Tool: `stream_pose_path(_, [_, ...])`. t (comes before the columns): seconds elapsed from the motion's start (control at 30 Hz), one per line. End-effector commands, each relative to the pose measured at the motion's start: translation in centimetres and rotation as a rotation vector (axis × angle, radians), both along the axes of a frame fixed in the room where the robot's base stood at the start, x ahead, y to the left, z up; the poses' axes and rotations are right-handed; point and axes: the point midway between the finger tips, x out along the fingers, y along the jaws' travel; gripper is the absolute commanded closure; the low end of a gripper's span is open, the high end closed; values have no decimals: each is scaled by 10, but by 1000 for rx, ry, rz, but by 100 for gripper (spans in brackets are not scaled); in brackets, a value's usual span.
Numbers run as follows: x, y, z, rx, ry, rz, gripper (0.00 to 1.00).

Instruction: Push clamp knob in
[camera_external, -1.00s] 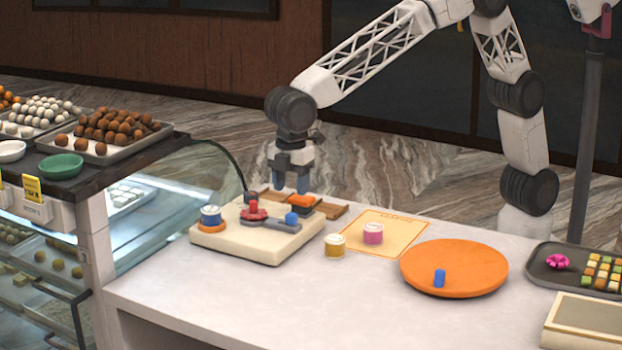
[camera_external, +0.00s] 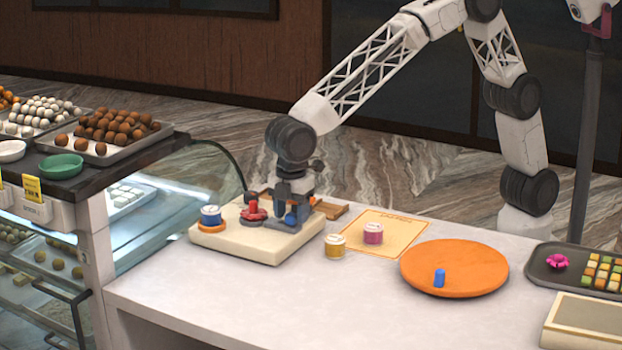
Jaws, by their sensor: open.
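A cream board (camera_external: 240,244) lies on the counter and carries a small fixture. On it are a red knob (camera_external: 252,208) and a blue knob (camera_external: 290,219) at the end of a grey bar (camera_external: 275,225). I cannot tell for sure which is the clamp knob. A blue and white spool (camera_external: 211,214) sits on an orange ring at the board's left. My gripper (camera_external: 293,209) points down with open jaws at the blue knob, low over the board. Its fingers partly hide the knob and the orange block behind; contact is unclear.
A yellow spool (camera_external: 335,246) and a pink spool (camera_external: 373,233) stand right of the board, the pink one on an orange sheet (camera_external: 400,226). An orange disc (camera_external: 475,262) bears a blue peg (camera_external: 439,278). The counter front (camera_external: 230,300) is clear.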

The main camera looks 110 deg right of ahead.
Motion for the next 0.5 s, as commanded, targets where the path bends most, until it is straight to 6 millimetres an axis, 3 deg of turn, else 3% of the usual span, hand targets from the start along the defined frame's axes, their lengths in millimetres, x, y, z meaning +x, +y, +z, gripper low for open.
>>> stream_pose_path(0.43, [0, 0, -8, 1, -1, 0, 47])
stream_pose_path(0.5, [0, 0, -8, 1, -1, 0, 56])
